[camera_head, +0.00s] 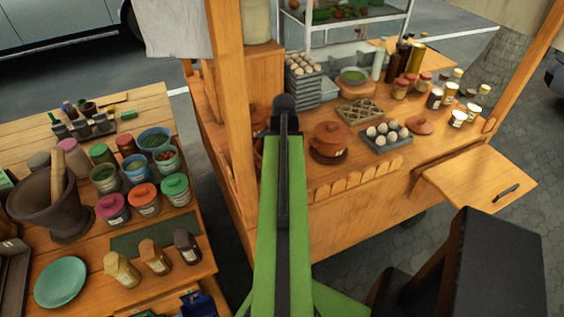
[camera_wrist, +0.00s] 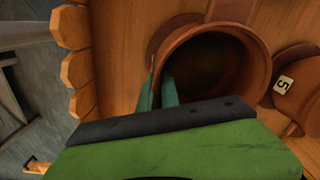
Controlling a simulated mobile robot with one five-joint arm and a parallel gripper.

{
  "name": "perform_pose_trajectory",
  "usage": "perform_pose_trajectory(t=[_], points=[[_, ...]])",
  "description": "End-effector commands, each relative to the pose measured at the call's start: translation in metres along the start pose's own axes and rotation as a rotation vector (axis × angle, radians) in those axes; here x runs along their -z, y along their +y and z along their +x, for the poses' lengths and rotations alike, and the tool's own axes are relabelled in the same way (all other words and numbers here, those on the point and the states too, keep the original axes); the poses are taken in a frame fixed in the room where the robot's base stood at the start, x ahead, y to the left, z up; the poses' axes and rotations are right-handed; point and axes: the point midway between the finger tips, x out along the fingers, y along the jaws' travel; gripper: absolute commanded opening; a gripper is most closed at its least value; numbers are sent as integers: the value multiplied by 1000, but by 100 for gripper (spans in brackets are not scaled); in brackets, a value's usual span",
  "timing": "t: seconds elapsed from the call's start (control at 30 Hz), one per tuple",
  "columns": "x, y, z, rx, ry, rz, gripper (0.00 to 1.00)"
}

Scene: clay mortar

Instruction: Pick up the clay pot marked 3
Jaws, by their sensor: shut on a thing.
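In the wrist view, an open brown clay pot (camera_wrist: 262,75) stands on the wooden counter. My gripper (camera_wrist: 160,94) is shut on the pot's wall at its near left side, with its teal fingers on either side of the rim. No number shows on this pot. A second clay pot marked 5 (camera_wrist: 305,100) is close to its right, partly cut off by the frame. In the head view, my green arm hides my gripper and the held pot. A lidded clay pot (camera_head: 329,143) stands on a saucer right of my arm.
A tray of eggs (camera_head: 372,146), a loose clay lid (camera_head: 420,124) and a wooden crate (camera_head: 352,115) are to the right on the cart. A wooden post (camera_head: 232,100) rises left of my arm. A side table with a mortar (camera_head: 45,203) and several jars is at left.

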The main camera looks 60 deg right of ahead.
Motion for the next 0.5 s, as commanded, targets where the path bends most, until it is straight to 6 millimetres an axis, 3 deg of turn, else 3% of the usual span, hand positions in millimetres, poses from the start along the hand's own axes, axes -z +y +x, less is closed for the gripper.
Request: perform_pose_trajectory(t=[0.03,0.17,0.5], points=[[0,0,-14,0,0,0,0],[0,0,-33,0,0,0,0],[74,16,-73,0,0,3,0]])
